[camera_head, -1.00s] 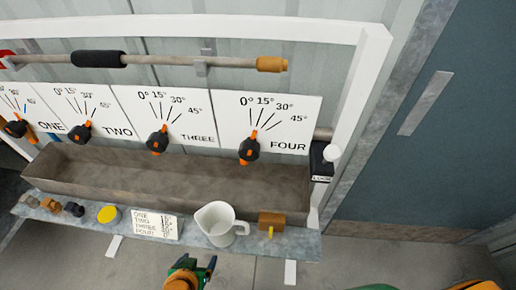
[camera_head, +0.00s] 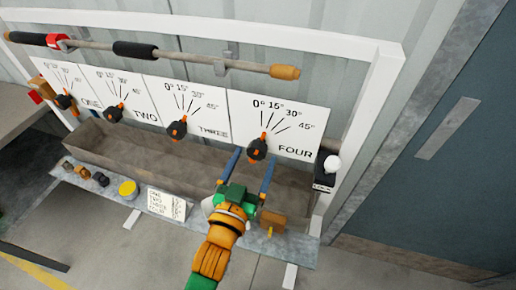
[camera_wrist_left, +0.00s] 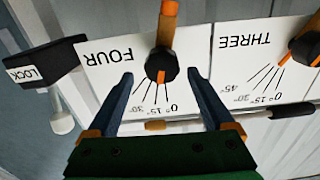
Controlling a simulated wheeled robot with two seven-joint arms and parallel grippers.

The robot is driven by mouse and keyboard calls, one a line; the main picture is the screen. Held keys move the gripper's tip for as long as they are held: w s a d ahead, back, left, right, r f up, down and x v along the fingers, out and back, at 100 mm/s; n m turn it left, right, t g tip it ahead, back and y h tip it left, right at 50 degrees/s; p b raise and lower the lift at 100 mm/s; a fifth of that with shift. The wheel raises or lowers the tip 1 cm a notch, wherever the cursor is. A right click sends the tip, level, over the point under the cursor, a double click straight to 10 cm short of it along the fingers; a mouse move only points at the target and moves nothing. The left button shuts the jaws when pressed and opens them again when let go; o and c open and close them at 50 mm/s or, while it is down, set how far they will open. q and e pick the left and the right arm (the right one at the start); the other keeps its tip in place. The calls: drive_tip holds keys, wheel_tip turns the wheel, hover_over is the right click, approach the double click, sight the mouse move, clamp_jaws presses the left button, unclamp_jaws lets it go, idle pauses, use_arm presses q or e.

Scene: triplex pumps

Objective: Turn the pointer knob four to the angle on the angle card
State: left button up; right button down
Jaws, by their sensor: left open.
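Knob four (camera_head: 257,150) is a black knob with an orange mark on the panel marked FOUR (camera_head: 290,112). In the left wrist view the knob (camera_wrist_left: 160,66) appears upside down, its small orange mark towards the low end of the scale, near the 0° and 15° lines; the exact angle is unclear. My left gripper (camera_head: 252,166) is open, its blue fingers pointing at the knob. In the left wrist view the fingertips (camera_wrist_left: 158,76) lie on either side of the knob, with gaps; depth is unclear. The angle card (camera_head: 167,204) lies on the shelf, too small to read surely.
Knob three (camera_head: 177,130) is to the left. A black LOCK box (camera_head: 325,170) with a white ball stands right of panel four. A trough (camera_head: 140,150) runs below the panels.

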sight(255, 154)
use_arm(q)
drive_tip(key=x, duration=0.3)
drive_tip(key=shift+w+a+f, duration=0.1)
drive_tip(key=shift+w+a, duration=0.05)
drive_tip(key=shift+w, duration=0.1)
drive_tip(key=shift+s, duration=0.15)
drive_tip(key=shift+c, duration=1.3)
clamp_jaws()
